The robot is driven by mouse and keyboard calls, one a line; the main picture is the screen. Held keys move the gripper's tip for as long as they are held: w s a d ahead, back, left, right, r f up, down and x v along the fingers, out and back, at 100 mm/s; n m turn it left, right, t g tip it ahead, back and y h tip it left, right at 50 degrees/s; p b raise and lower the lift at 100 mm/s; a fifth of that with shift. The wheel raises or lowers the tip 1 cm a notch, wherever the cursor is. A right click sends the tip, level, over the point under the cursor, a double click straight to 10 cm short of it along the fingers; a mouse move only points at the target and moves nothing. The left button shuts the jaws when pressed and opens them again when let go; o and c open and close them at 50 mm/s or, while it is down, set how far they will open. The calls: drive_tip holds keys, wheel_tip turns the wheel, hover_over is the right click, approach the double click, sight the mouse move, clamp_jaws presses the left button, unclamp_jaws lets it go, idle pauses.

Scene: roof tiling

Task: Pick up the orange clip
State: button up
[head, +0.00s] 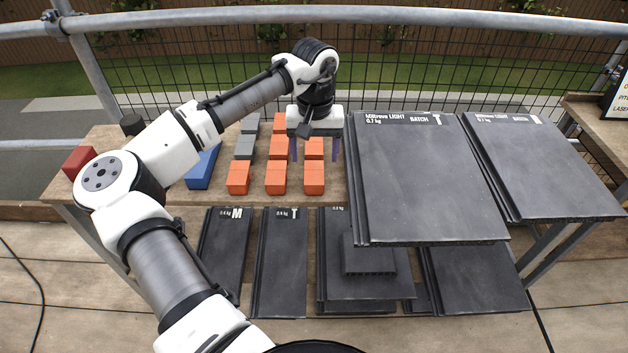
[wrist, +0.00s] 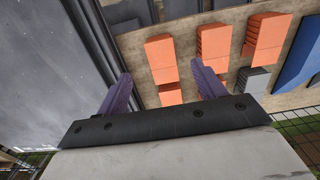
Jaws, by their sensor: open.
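Several orange clips stand in rows on the wooden bench: one at the front left (head: 238,178), a middle column (head: 276,178) and a right column (head: 314,180). My gripper (head: 314,158) is open and points down over the right column, its purple fingers either side of it. In the wrist view my gripper (wrist: 162,68) is open and empty, with orange clips (wrist: 160,50) below and between the fingers. More orange clips (wrist: 214,42) lie to the right. I cannot tell the exact height of the fingertips above the clips.
Stacks of dark tiles (head: 425,190) rise close right of my gripper, with another stack (head: 540,165) beyond. Grey clips (head: 245,146) and a blue block (head: 203,168) lie left. A red block (head: 79,161) sits at the bench's left end. More tiles (head: 282,255) lie on the lower shelf.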

sight(314, 181)
wheel_tip(314, 181, down, 4)
drive_tip(key=shift+f, duration=0.1)
drive_tip(key=f, duration=0.2)
drive_tip(key=f+p, duration=0.1)
drive_tip(key=f, duration=0.1)
drive_tip(key=shift+s+a, duration=0.1)
drive_tip(key=shift+s, duration=0.3)
drive_tip(key=shift+f, duration=0.6)
drive_tip(key=c, duration=1.3)
drive_tip(key=shift+r, duration=0.15)
wheel_tip(314, 181, up, 20)
drive_tip(key=shift+f+b, duration=0.1)
drive_tip(key=shift+b, duration=0.45)
